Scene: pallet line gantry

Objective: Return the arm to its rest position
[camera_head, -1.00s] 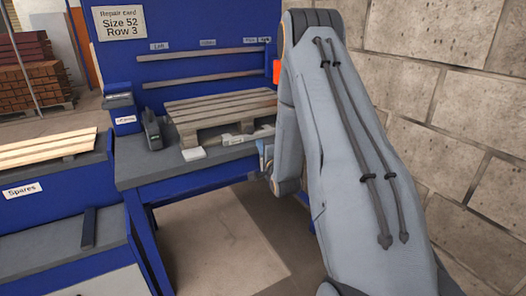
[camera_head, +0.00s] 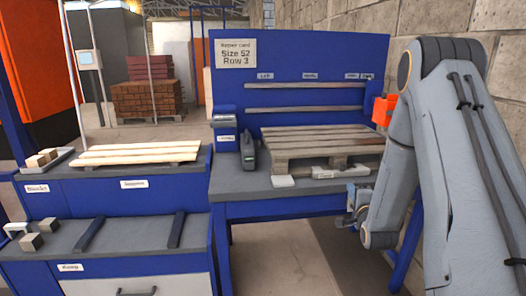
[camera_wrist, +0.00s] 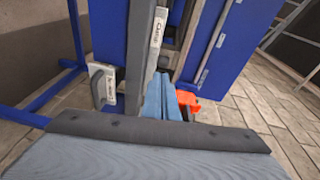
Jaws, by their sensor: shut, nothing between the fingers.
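My arm stands bent at the right in the head view, in front of the bench's right end. My gripper (camera_head: 352,210) is at its lower end, small and partly hidden by the wrist, just off the bench's front edge. In the wrist view its light blue fingers (camera_wrist: 163,98) are together, with nothing held between them. The grey bench top (camera_head: 235,183) lies beyond the gripper.
A wooden pallet (camera_head: 320,140) lies on the bench beside a dark tool (camera_head: 248,150). An orange object (camera_head: 383,110) is close to my arm. A stone wall (camera_head: 360,45) is at the right. Pale boards (camera_head: 140,152) lie on the left stand. Floor shows below the bench.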

